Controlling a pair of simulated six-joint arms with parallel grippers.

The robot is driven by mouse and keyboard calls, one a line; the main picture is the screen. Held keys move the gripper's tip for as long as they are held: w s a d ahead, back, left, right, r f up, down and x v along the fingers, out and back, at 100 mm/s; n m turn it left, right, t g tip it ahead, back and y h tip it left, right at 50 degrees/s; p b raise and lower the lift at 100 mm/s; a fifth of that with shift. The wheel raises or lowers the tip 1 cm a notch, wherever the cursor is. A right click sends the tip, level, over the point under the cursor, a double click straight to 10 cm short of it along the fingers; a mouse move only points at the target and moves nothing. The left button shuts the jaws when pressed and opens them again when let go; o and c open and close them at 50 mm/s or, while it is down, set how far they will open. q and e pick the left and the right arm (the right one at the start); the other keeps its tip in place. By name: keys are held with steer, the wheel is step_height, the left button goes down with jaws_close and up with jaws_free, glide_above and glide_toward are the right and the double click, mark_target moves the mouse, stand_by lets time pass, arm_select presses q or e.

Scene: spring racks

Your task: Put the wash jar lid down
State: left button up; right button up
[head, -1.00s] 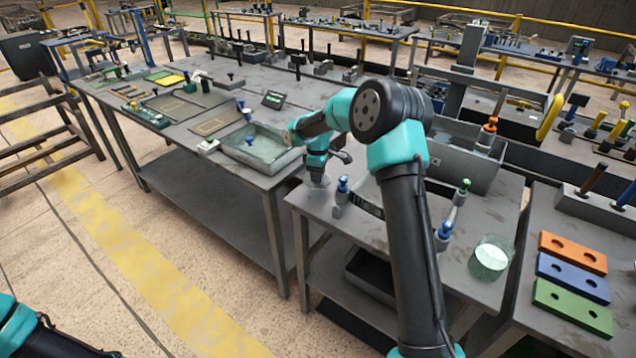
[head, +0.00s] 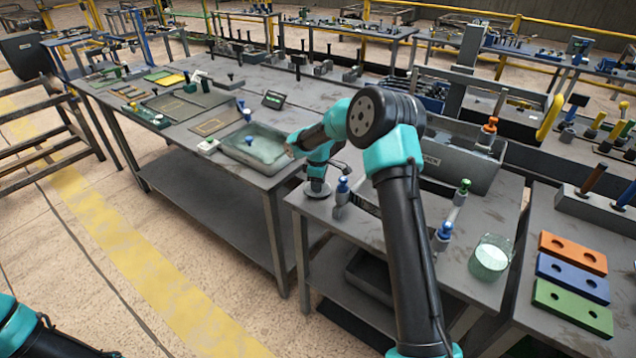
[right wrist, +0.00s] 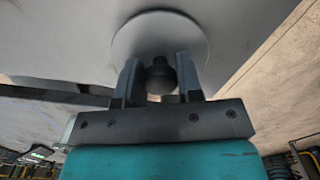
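The wash jar lid (head: 317,190) is a flat round grey disc at the left end of the near bench, close to its front edge. It appears to lie flat on the bench top. In the right wrist view the lid (right wrist: 195,42) shows its dark round knob (right wrist: 160,76) between my fingers. My right gripper (right wrist: 160,78) is closed around the knob, with little or no gap visible; in the head view the gripper (head: 318,174) points down over the lid. The glass wash jar (head: 490,258) stands uncovered at the bench's right. My left gripper is out of view.
A blue-topped fixture (head: 342,190) stands just right of the lid. A grey bin (head: 460,165) is behind my right arm. A shallow tray of liquid (head: 255,150) sits on the neighbouring bench. Coloured blocks (head: 572,280) lie at far right.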

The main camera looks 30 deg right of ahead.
steer(key=o, duration=0.4)
steer(key=shift+o, duration=0.2)
step_height(320, 180, up, 12)
steer(key=shift+r, duration=0.2)
stand_by(0.8)
